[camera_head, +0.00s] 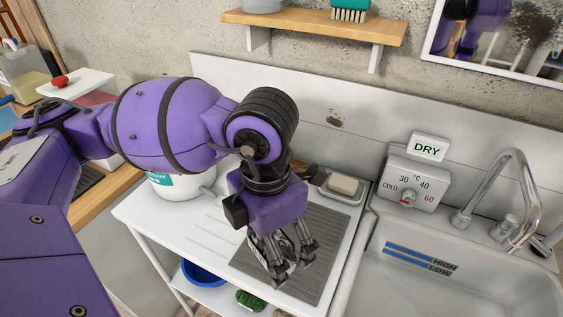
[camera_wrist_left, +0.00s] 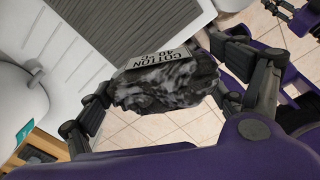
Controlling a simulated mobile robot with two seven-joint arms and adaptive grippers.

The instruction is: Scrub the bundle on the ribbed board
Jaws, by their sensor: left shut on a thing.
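The bundle (camera_wrist_left: 165,85) is a crumpled dark grey and white cloth with a pale tag (camera_wrist_left: 155,60) reading COTTON 40. My left gripper (camera_head: 283,268) is shut on it, one finger on each side in the left wrist view (camera_wrist_left: 165,95). In the head view the fingers largely hide the bundle. The ribbed board (camera_head: 322,240) is a grey grooved panel on the white drainer. Purple and dark parts of mine show at the wrist view's upper right; the right gripper is unclear.
A soap bar (camera_head: 343,184) sits in a tray behind the board. The sink (camera_head: 440,285) with its tap (camera_head: 520,200) is at the right, below a dial box (camera_head: 408,184) and a DRY sign (camera_head: 428,147). A white pot (camera_head: 180,187) stands left. A blue basin (camera_head: 200,275) sits below.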

